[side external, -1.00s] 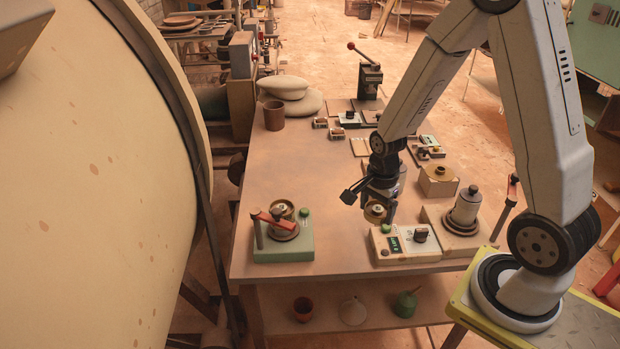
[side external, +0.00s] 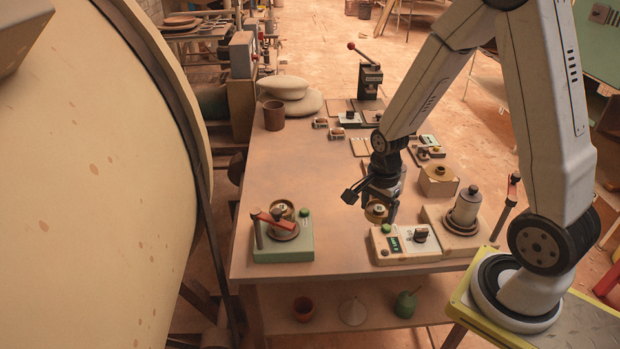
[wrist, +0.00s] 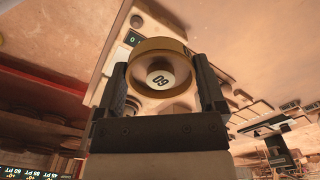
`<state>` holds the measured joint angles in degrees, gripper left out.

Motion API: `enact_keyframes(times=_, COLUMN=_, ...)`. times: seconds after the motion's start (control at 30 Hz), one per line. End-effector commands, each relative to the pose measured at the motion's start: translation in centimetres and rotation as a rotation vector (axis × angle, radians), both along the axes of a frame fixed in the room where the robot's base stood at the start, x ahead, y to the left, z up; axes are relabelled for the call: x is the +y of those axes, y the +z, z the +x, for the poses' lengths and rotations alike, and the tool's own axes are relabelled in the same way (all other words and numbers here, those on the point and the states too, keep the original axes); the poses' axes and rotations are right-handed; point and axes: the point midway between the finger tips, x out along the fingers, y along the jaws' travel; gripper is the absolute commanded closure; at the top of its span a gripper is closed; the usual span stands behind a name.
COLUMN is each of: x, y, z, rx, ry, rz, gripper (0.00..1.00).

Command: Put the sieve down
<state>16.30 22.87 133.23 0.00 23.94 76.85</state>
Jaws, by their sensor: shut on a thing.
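The sieve is a small round brass ring (wrist: 137,80) with a pale label reading 60 or 09 inside it. My gripper (side external: 377,207) is shut on it, with one dark finger on each side of the ring in the wrist view (wrist: 162,92). In the side view the sieve (side external: 376,213) hangs under my gripper, just behind the cream box with the green display. It seems to be a little above the table (side external: 320,180), but I cannot tell whether it touches.
The cream control box (side external: 408,246) stands close in front. A green-based press (side external: 283,240) is at the left. The table's middle is clear.

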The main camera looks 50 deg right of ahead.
Motion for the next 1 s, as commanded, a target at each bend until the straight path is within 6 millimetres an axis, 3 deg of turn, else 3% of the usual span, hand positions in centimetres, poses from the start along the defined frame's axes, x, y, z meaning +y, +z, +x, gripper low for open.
enact_keyframes(times=0.17, x=1.5, y=1.8, z=1.6, rx=-0.007, ry=0.044, rz=-0.001, gripper=0.76)
enact_keyframes(times=0.4, x=5.3, y=6.0, z=4.1, rx=-0.010, ry=0.137, rz=-0.001, gripper=0.76)
enact_keyframes(times=0.7, x=9.9, y=10.9, z=5.5, rx=-0.007, ry=0.233, rz=0.000, gripper=0.76)
enact_keyframes(times=1.0, x=10.9, y=11.9, z=5.6, rx=-0.003, ry=0.252, rz=0.000, gripper=0.76)
